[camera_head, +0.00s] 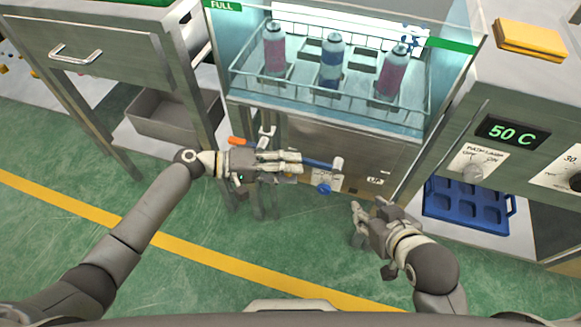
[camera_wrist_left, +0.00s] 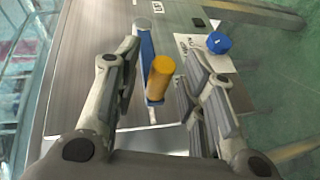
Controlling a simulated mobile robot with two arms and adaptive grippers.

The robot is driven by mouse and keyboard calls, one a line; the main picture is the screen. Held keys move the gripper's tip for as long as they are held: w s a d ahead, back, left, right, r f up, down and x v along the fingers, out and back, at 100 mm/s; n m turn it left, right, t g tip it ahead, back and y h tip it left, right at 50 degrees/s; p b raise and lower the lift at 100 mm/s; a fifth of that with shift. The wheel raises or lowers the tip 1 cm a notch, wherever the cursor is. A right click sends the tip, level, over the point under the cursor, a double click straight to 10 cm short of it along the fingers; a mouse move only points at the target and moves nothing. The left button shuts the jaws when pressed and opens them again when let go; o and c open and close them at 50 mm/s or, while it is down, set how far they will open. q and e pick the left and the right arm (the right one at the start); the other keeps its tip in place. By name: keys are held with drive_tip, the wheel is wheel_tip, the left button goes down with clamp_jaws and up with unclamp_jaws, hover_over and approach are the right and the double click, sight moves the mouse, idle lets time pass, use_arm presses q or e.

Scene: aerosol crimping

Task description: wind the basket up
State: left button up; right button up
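The wire basket (camera_head: 302,72) sits inside the glass-fronted tank and holds two pink cans (camera_head: 274,50) (camera_head: 393,72) and a blue can (camera_head: 332,62), all upright. A crank with a blue arm (camera_head: 318,164) and grey hub (camera_head: 338,163) is on the tank's front; the blue arm also shows in the left wrist view (camera_wrist_left: 147,48). Its yellow-orange handle (camera_wrist_left: 159,78) stands between the spread fingers of my left gripper (camera_wrist_left: 165,85), with gaps visible beside it. In the head view my left gripper (camera_head: 290,162) hides the handle. My right gripper (camera_head: 368,210) is open and empty, below right of the crank.
A blue knob (camera_head: 323,188) is below the crank, near my left fingers. At right is a cabinet with a 50 C display (camera_head: 505,132) and a blue tray (camera_head: 468,203) below. A drawer cabinet (camera_head: 105,50) stands left. Green floor (camera_head: 215,230) is open in front.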

use_arm(q)
drive_tip(key=shift+d, duration=0.35)
drive_tip(key=shift+f, duration=0.1)
clamp_jaws()
